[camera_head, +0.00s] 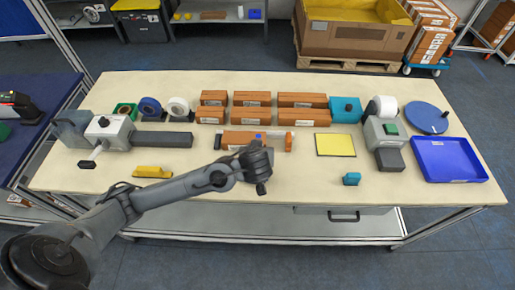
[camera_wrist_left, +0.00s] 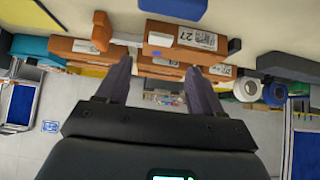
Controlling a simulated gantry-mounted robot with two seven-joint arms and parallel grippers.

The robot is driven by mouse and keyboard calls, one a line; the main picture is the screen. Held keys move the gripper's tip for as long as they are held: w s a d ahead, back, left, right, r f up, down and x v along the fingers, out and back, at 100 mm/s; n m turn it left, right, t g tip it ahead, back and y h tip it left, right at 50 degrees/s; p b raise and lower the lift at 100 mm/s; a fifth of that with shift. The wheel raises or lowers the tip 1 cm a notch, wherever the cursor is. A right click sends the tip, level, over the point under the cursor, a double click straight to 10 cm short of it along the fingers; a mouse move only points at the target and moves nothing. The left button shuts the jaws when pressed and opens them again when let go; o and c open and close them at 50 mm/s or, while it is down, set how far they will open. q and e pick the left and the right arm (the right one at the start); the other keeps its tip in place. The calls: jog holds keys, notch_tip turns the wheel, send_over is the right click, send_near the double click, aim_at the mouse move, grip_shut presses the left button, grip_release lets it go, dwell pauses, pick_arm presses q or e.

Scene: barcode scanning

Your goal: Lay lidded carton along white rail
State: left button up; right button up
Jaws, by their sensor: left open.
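A brown carton (camera_head: 240,141) with a white label lies lengthwise at the white rail (camera_head: 287,149) in the middle of the table. A small blue patch shows at its top. In the left wrist view, which is upside down, the labelled carton (camera_wrist_left: 181,39) lies beyond the fingertips. My left gripper (camera_head: 256,165) is just in front of the carton in the head view. Its two fingers (camera_wrist_left: 162,75) are spread and nothing is between them. The arm covers part of the carton and rail. I cannot tell which carton is the lidded one.
Several brown cartons (camera_head: 302,100) stand in two rows behind the rail. Tape rolls (camera_head: 178,106) and a grey device (camera_head: 108,128) are at left. A yellow pad (camera_head: 335,145), a scanner station (camera_head: 384,132) and a blue tray (camera_head: 448,160) are at right. The table front is mostly clear.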

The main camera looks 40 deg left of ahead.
pick_arm(q)
jog(key=v, duration=0.3)
jog(key=shift+s+d+r, duration=0.1)
jog(key=shift+s, duration=0.05)
jog(key=s+d+f+m+g+h, duration=0.1)
jog(key=s+d+f+m+h, duration=0.1)
jog(key=s, duration=0.5)
jog(key=s+d+f+m+g+h, duration=0.1)
jog(key=s+d+f+m, duration=0.2)
jog(key=s, duration=0.4)
jog(key=s+d+f+m+g+h, duration=0.1)
jog(key=s+d+f+m+h, duration=0.1)
jog(key=s+f+m, duration=0.2)
jog(key=s+f, duration=0.2)
jog(key=s, duration=0.1)
jog(key=shift+d+f+m+h, duration=0.2)
jog(key=shift+m+h, duration=0.1)
jog(key=shift+m, duration=0.1)
jog(key=shift+r, duration=0.1)
notch_tip(320, 180, up, 28)
jog(key=p, duration=2.8)
